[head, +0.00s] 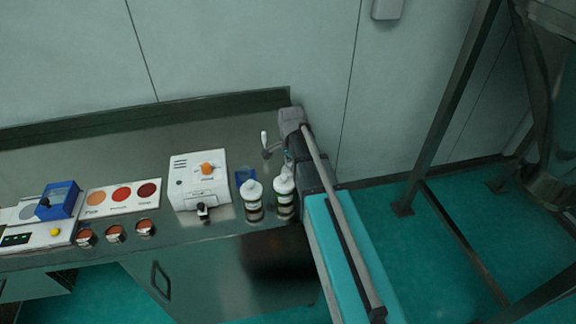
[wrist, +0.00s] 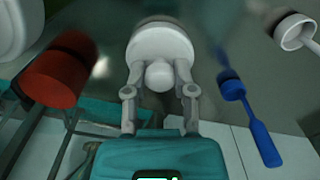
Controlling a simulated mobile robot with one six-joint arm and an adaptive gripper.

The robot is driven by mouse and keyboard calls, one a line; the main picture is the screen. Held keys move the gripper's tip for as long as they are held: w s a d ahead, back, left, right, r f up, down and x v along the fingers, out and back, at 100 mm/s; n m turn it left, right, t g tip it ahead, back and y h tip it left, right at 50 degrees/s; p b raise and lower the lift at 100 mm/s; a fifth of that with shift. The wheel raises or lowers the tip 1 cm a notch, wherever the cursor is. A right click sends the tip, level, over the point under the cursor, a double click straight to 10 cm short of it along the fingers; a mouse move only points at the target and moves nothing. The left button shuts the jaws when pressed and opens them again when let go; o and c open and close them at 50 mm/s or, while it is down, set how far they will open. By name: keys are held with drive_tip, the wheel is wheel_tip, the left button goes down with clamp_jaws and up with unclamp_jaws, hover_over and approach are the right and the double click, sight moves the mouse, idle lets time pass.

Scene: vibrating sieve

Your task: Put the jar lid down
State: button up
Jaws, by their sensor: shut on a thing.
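My gripper (wrist: 159,78) is shut on a white jar lid (wrist: 160,45), its two fingers on either side of the lid's round knob. In the head view, my gripper (head: 272,152) is small and partly hidden by my arm at the right end of the bench. The pale lid (head: 264,138) shows there almost edge-on, at the gripper's tip. Whether the lid touches anything cannot be told. No open jar can be made out for certain.
Two white-topped bottles (head: 253,198) (head: 284,192) stand at the bench's front right, near a small blue tray (head: 243,175). A white machine (head: 198,180) stands left of them. The wrist view shows a red cylinder (wrist: 58,72) and blue tool (wrist: 248,115). The rear bench (head: 130,150) is clear.

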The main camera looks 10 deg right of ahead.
sight(291, 164)
drive_tip(key=o, duration=0.8)
drive_tip(key=shift+o, duration=0.2)
drive_tip(key=shift+r, duration=0.1)
wheel_tip(291, 164, up, 12)
drive_tip(key=p, duration=1.2)
idle(0.3)
drive_tip(key=shift+s, duration=0.1)
